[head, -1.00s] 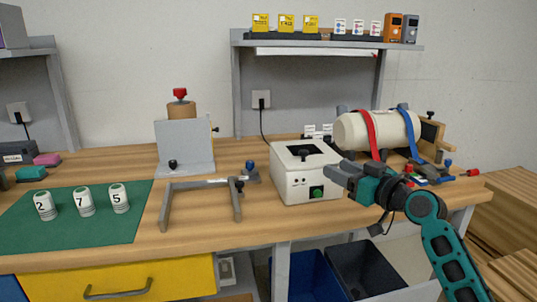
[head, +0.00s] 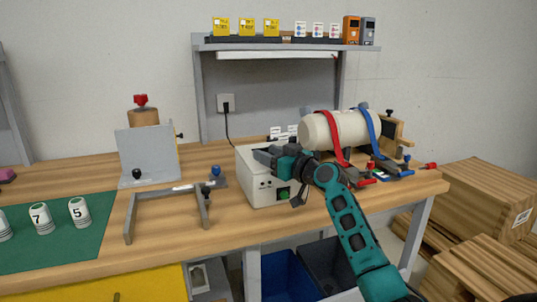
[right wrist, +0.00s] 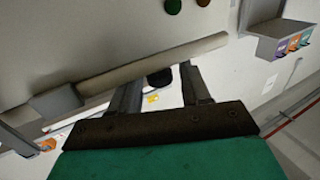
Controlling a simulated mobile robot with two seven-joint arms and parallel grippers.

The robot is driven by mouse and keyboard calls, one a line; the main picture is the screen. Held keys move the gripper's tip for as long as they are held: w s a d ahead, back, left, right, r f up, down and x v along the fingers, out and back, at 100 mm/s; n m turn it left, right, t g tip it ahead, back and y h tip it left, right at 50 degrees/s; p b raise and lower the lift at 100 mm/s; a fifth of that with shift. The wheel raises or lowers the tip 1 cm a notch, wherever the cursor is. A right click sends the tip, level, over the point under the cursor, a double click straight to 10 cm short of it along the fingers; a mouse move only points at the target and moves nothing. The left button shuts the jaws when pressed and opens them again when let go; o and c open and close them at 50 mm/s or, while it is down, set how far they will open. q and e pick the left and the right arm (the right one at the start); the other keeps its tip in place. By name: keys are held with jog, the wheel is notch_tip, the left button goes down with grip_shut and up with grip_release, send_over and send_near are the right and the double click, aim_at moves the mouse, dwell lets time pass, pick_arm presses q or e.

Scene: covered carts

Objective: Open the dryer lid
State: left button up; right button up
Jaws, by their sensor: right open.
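The dryer appears to be the white box (head: 255,188) with a green button (head: 284,194) on its front, standing on the wooden workbench. My right gripper (head: 264,155) is open, in front of or over the dryer's top in the head view. It hides most of the top and the black lid knob there. In the right wrist view the two dark fingers (right wrist: 160,88) are spread. A small black round thing (right wrist: 159,78) shows between them, apart from both; I cannot tell surely whether it is the lid knob. My left gripper is not in view.
Numbered containers stand on a green mat (head: 85,237). A shelf (head: 300,44) hangs above.

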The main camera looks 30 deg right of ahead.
jog(key=shift+w, duration=0.2)
grip_shut()
dwell(0.4)
